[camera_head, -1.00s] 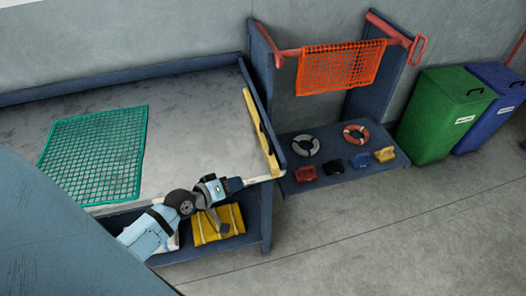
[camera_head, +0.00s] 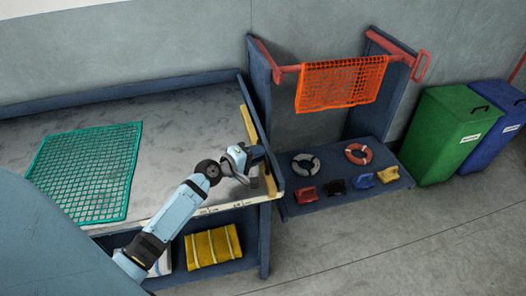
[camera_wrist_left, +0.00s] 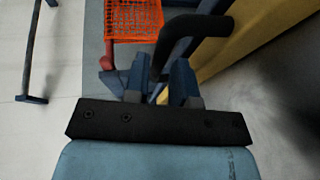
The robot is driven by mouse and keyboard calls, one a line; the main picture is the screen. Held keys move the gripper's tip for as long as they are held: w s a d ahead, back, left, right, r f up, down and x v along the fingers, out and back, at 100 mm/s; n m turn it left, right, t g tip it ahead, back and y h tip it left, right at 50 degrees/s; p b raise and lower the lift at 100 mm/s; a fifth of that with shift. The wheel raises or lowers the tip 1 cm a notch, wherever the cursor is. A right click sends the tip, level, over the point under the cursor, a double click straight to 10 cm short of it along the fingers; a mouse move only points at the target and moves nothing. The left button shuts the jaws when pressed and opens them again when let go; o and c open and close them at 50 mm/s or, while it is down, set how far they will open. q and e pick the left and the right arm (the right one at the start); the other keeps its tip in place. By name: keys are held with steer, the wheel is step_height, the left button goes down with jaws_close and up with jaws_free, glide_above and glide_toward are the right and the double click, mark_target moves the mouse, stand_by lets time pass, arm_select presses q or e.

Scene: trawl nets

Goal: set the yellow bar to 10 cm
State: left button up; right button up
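The yellow bar (camera_head: 248,126) lies along the right end of the grey table, and it fills the upper right of the left wrist view (camera_wrist_left: 245,40). A black handle (camera_wrist_left: 185,40) curves out from beside it. My left gripper (camera_head: 260,154) is over the bar's near half in the head view and hides part of it. In the wrist view my left gripper (camera_wrist_left: 160,78) has its fingers apart, with the handle's lower end in line with the gap; a firm grip does not show. A pale strip with small marks (camera_head: 212,210) runs along the table's front edge. My right gripper is out of view.
A green net (camera_head: 90,170) lies on the table (camera_head: 175,115). A folded yellow item (camera_head: 213,246) is on the shelf below. To the right, an orange net (camera_head: 342,82) hangs above a blue shelf (camera_head: 335,170) with rings and small coloured items. Green (camera_head: 440,140) and blue bins stand beyond.

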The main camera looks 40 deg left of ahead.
arm_select(q)
steer(key=shift+x, duration=1.3)
jaws_close()
steer(key=shift+s+a+f, duration=0.2)
steer(key=shift+s, duration=0.15)
steer(key=s+a+b, duration=0.1)
steer(key=s+a, duration=0.1)
steer(key=s, duration=0.1)
steer(key=s+a+b, duration=0.1)
steer(key=s+a, duration=0.2)
steer(key=shift+s+a+b, duration=0.15)
steer(key=shift+a+b, duration=0.05)
steer(key=shift+b, duration=0.15)
steer(key=shift+s+a+r, duration=0.1)
